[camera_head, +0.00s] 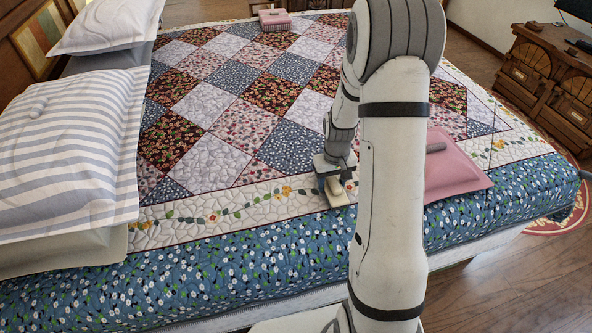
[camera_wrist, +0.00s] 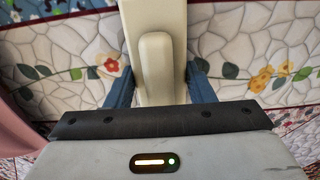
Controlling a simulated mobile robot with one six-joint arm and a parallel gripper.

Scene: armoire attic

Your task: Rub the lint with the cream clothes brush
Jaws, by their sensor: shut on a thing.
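My gripper (camera_head: 333,172) is low over the near side of the bed and shut on the cream clothes brush (camera_head: 338,194). In the wrist view the brush's cream handle (camera_wrist: 156,60) lies between the two blue fingers, over the quilt's white floral border. My arm hides part of the pad.
Striped pillows (camera_head: 70,150) lie at the left of the patchwork quilt (camera_head: 215,105). A pink block (camera_head: 274,19) with a darker underside sits at the far side of the bed. A wooden cabinet (camera_head: 550,85) stands at the right. The middle of the quilt is clear.

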